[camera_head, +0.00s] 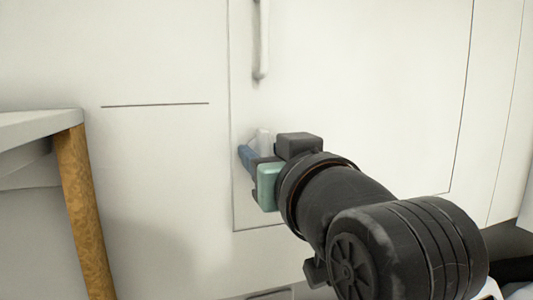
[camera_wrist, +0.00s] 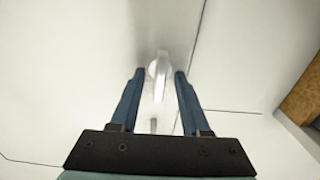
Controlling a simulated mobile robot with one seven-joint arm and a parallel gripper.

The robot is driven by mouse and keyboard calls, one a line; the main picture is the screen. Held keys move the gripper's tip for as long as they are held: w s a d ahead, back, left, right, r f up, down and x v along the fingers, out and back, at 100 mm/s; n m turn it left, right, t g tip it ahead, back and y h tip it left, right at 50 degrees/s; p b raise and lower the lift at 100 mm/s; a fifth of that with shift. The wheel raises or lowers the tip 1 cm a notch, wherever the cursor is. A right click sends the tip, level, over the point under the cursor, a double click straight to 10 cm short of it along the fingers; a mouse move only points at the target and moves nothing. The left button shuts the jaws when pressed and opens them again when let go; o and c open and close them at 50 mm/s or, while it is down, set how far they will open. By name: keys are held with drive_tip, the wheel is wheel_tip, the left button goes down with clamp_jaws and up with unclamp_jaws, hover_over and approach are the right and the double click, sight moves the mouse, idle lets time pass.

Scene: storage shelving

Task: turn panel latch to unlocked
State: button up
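The panel latch (camera_wrist: 160,72) is a small light-grey lever on the white panel (camera_head: 350,90). In the wrist view it lies between the two blue fingers of my gripper (camera_wrist: 160,73), with a gap visible on each side. In the head view my gripper (camera_head: 250,150) is at the panel's lower left corner, and a pale piece of the latch (camera_head: 263,139) shows beside the blue fingertip. The rest of the latch is hidden behind my gripper there. The gripper is open around the latch. I cannot tell how deep the fingers reach past it.
A vertical handle (camera_head: 261,40) stands out from the panel above the latch. A table with a wooden leg (camera_head: 84,205) stands at the left in the head view.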

drive_tip(key=p+v, duration=0.1)
drive_tip(key=v, duration=1.2)
